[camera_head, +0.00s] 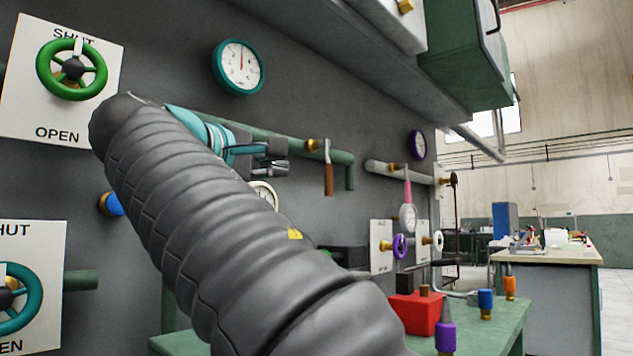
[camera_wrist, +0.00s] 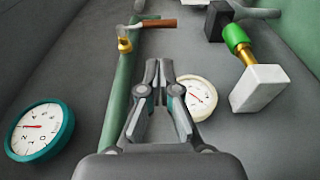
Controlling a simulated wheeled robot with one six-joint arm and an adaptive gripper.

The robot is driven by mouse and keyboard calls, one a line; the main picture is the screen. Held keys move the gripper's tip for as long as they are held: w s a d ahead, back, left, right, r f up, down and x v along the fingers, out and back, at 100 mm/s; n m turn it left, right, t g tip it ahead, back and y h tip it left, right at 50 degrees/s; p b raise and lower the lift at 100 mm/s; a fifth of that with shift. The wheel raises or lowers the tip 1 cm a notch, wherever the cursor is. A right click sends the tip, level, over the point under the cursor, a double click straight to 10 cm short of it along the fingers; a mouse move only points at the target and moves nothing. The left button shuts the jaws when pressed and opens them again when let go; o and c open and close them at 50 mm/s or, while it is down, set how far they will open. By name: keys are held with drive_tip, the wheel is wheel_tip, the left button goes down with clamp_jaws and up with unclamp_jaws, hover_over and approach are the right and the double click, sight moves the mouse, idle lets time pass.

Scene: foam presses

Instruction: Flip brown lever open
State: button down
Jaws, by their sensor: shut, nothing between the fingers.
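The brown lever (camera_head: 328,178) hangs down from a brass valve (camera_head: 312,145) on the green horizontal pipe, at right angles to it. In the wrist view the brown lever (camera_wrist: 160,23) points right from the brass valve (camera_wrist: 125,45), beyond my fingertips. My gripper (camera_head: 284,157) is shut and empty, left of the lever and apart from it in the head view. It also shows shut in the wrist view (camera_wrist: 159,64), with the fingertips close together beside the green pipe (camera_wrist: 122,95). My arm hides part of the wall in the head view.
A teal-rimmed gauge (camera_head: 238,67) is on the wall above the pipe, and a white gauge (camera_wrist: 199,97) lies right of my fingers in the wrist view. A green-handled valve (camera_wrist: 236,39) is farther right. A green table (camera_head: 497,325) with several colored parts stands below.

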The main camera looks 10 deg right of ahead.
sight(326, 182)
drive_tip(key=x, duration=1.3)
drive_tip(key=shift+w+d+p, duration=0.25)
drive_tip(key=shift+w+p, duration=0.1)
drive_tip(key=shift+p, duration=0.05)
drive_tip(key=shift+f+b, duration=0.2)
drive_tip(key=shift+b, duration=0.15)
